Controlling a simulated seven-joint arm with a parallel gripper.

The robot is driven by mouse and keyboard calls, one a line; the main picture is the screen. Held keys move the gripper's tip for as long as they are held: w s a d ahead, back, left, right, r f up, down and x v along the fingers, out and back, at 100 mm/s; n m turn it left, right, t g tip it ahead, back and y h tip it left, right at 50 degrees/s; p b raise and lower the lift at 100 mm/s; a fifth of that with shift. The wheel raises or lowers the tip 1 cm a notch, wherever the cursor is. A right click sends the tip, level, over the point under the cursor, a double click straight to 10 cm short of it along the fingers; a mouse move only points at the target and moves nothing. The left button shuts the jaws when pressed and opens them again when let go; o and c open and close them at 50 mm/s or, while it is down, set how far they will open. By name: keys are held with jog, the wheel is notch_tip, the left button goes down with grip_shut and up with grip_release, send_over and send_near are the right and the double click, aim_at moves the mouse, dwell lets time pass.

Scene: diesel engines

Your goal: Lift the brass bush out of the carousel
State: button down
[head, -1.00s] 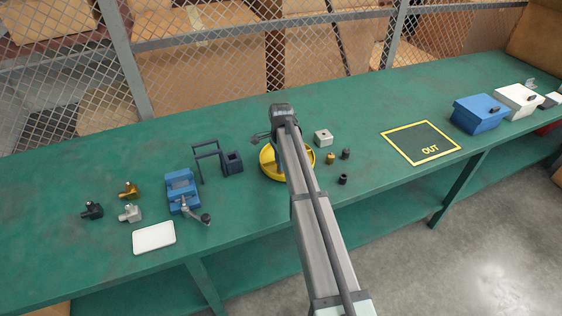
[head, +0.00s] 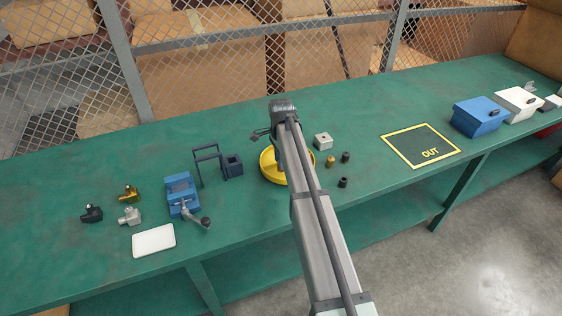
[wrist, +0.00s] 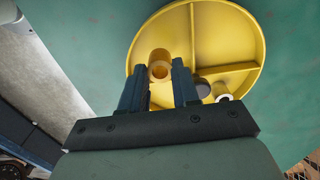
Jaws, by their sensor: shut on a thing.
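The yellow round carousel (head: 268,174) stands on the green bench, partly hidden behind my arm in the head view. In the wrist view the carousel (wrist: 232,45) shows its dividers and compartments. My gripper (wrist: 160,76) is shut on the brass bush (wrist: 159,60), a hollow ring held between the fingertips over the left compartment. I cannot tell how far the bush is above the carousel floor. The head view hides the held bush.
A blue vise (head: 182,192) and dark holder (head: 232,166) stand left. The yellow-framed OUT area (head: 420,144) is empty.

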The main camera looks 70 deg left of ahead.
jog(key=shift+r, duration=1.65)
